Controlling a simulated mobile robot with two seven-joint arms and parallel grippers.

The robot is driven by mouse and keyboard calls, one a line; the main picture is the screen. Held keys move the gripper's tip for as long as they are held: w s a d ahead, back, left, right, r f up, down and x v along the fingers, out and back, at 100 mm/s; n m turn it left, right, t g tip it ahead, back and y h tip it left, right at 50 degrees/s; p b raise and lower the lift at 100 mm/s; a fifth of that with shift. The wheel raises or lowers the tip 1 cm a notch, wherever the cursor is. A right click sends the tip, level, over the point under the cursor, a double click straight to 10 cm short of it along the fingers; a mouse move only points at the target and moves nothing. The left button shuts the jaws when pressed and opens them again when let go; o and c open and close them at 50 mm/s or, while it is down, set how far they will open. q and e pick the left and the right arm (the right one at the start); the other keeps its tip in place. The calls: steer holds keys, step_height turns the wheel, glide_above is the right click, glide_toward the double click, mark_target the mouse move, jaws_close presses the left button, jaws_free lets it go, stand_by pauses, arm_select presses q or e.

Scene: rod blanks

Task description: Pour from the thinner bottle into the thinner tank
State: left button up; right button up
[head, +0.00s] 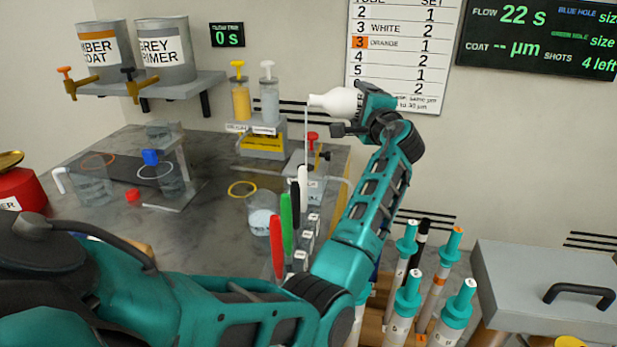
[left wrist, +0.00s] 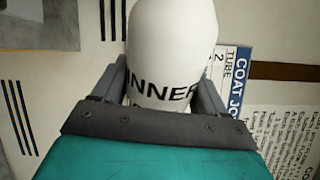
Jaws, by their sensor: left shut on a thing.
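The white thinner bottle (head: 338,101) is tipped nearly level, its mouth pointing left in the head view. My left gripper (head: 362,106) is shut on it. In the left wrist view the bottle (left wrist: 170,45) sits between the fingers, with "INNER" readable on its label. A thin white stream (head: 307,135) falls from the mouth toward a grey unit with a red knob (head: 313,136). The stream's lower end is among the parts there, and I cannot tell whether it enters a tank opening. No tank is clearly labelled as thinner there. My right gripper is out of view.
Red, green and white upright handles (head: 286,222) stand before the grey unit. Capped tubes (head: 408,300) stand in a rack at the lower right, near a grey lidded box (head: 545,290). A red can (head: 20,190) ending in "NER" is at the left edge.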

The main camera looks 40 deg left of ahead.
arm_select(q)
steer(key=shift+r+n, duration=0.2)
steer(key=shift+n, duration=0.1)
stand_by(0.4)
stand_by(1.0)
steer(key=shift+p, duration=0.35)
steer(key=m+p, duration=0.2)
steer(key=p, duration=0.1)
steer(key=shift+s+a+f, duration=0.1)
steer(key=shift+f, duration=0.4)
